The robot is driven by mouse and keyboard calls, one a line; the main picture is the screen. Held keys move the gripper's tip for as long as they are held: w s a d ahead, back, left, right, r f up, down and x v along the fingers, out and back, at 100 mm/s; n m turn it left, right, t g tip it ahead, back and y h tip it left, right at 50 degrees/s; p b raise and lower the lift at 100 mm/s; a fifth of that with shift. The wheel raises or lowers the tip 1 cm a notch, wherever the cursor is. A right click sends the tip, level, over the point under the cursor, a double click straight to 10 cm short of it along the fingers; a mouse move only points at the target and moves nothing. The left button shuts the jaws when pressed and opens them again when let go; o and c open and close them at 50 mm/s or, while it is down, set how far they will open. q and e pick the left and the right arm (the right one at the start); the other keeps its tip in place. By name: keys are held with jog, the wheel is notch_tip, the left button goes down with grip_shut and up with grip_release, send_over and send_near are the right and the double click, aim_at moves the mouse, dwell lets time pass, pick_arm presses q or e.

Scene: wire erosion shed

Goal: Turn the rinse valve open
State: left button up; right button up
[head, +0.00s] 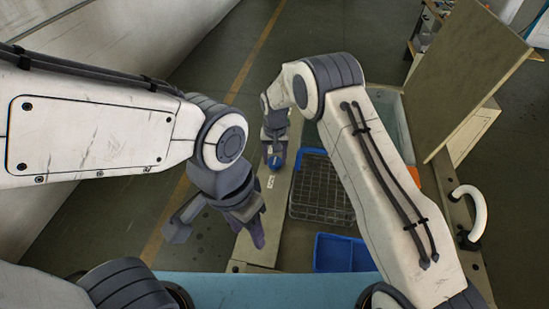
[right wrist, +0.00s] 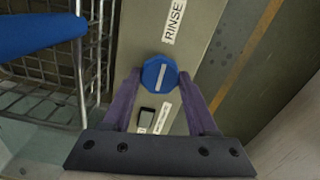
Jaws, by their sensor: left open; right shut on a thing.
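The rinse valve is a blue knob (right wrist: 160,74) with a white stripe, below the RINSE label (right wrist: 174,20) in the right wrist view. The stripe runs roughly along the panel (right wrist: 212,25), close to the label's direction. In the head view the knob (head: 274,163) shows small under my right gripper (head: 273,152). My right gripper (right wrist: 162,85) is shut on the knob, with a purple finger on either side. My left gripper (head: 222,232) is open and empty, lower left of the knob and apart from it.
A wire basket (head: 320,190) with a blue bar (head: 313,151) stands right of the panel. A blue bin (head: 340,253) is nearer. A white curved pipe (head: 478,213) and a raised board (head: 455,75) are at the right. Open floor (head: 205,70) lies left.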

jog(key=n+b, duration=0.2)
jog(key=n, duration=0.1)
jog(key=shift+f+n, duration=0.1)
jog(key=shift+n, duration=0.3)
jog(key=n+b, duration=0.1)
jog(key=n, duration=0.3)
jog(key=shift+b, duration=0.3)
jog(key=n+b, duration=0.1)
jog(key=n, duration=0.8)
jog(key=shift+n+b, duration=0.3)
jog(key=shift+n, duration=0.1)
jog(key=o, duration=1.4)
jog(key=shift+c, duration=0.2)
